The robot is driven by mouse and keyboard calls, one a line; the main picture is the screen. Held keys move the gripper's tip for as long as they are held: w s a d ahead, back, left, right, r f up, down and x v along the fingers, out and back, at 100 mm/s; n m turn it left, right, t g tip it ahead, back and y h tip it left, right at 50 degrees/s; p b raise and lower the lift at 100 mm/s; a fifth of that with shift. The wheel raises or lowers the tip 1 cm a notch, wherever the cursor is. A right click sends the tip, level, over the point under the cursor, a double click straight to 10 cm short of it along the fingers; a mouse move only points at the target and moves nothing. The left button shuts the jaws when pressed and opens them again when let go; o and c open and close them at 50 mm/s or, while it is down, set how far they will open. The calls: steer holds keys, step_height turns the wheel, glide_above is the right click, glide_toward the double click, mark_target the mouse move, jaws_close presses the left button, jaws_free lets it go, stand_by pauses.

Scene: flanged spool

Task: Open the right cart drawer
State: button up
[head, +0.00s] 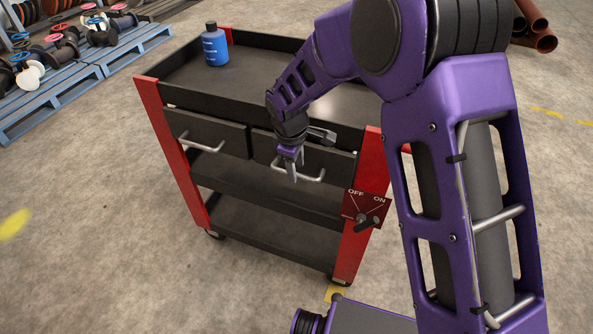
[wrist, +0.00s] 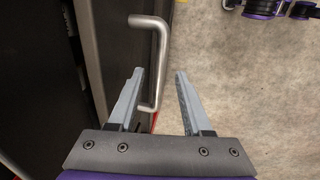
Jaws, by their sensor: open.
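The right cart drawer (head: 337,160) is a dark front under the top tray of the red and black cart, and looks closed. Its pale bar handle (head: 313,179) is partly hidden behind my gripper (head: 291,178). In the wrist view my gripper (wrist: 160,72) is open, with two grey fingers. The handle (wrist: 163,50) appears in the gap between the fingers, its near end close to the left finger. I cannot tell whether they touch. The drawer front (wrist: 108,45) is a dark surface at left.
The left drawer (head: 225,135) beside it looks closed. A blue bottle (head: 215,46) stands on the cart top. A red OFF/ON switch panel (head: 366,207) is at the cart's right corner. Blue pallets (head: 85,75) with spools are at upper left. Floor before the cart is mostly clear.

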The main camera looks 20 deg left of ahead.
steer(key=shift+w+f, duration=0.15)
steer(key=shift+f, duration=0.55)
jaws_close()
stand_by(1.0)
